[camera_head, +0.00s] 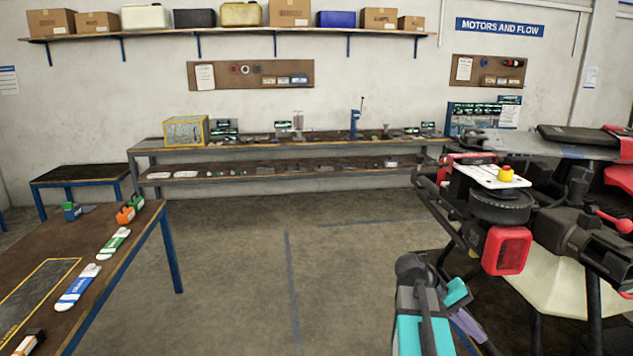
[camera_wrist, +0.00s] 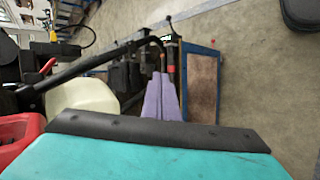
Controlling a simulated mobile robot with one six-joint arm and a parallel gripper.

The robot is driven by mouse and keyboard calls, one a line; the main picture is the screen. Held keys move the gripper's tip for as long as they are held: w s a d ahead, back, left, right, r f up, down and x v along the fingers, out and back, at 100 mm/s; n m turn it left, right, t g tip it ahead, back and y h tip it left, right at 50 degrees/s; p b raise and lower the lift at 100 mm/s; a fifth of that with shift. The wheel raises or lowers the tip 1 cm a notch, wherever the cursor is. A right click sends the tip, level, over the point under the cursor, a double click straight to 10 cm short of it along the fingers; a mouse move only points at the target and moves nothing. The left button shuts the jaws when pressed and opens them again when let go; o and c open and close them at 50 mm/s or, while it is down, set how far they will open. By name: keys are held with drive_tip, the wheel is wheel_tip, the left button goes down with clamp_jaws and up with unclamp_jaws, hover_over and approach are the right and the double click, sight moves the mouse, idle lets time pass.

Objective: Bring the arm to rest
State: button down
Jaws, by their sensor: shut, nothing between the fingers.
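My arm, with teal and dark grey links, is raised at the bottom centre-right of the head view. My gripper (camera_head: 468,328) shows there as a small purple shape beside the teal link, partly hidden by it. In the wrist view, the two purple fingers of my gripper (camera_wrist: 160,84) lie together and are shut with nothing between them. A teal and black part of my arm fills the bottom of that view. The gripper is in front of and below the large spray drone (camera_head: 505,215); I cannot tell the exact gap.
The drone, with a red part (camera_head: 507,250) and a pale tank (camera_head: 560,290), fills the right side. A left table (camera_head: 130,255) holds blue and green labelled items. A long workbench (camera_head: 300,146) stands along the back wall. The floor (camera_head: 260,270) between them is clear.

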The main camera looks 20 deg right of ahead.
drive_tip(key=a+f+n+y+b, duration=0.1)
drive_tip(key=a+f+n, duration=0.1)
drive_tip(key=a+f, duration=0.55)
drive_tip(key=a+f+n+b, duration=0.1)
drive_tip(key=a+f, duration=0.4)
drive_tip(key=f, duration=0.6)
drive_tip(key=a+f+n+y+b, duration=0.1)
drive_tip(key=a+f+n, duration=0.1)
drive_tip(key=a+f, duration=0.55)
drive_tip(key=s+a+f+y, duration=0.2)
drive_tip(key=s+a+f, duration=0.3)
drive_tip(key=a+f, duration=0.2)
drive_tip(key=s+a+f+y+b, duration=0.1)
drive_tip(key=s+a+f, duration=0.4)
drive_tip(key=f, duration=0.5)
drive_tip(key=s+a+f+y, duration=0.3)
drive_tip(key=s+a+f, duration=0.2)
drive_tip(key=a+f, duration=0.3)
drive_tip(key=shift+a+f+n+b, duration=0.4)
drive_tip(key=shift+a, duration=0.55)
drive_tip(key=shift+d, duration=0.1)
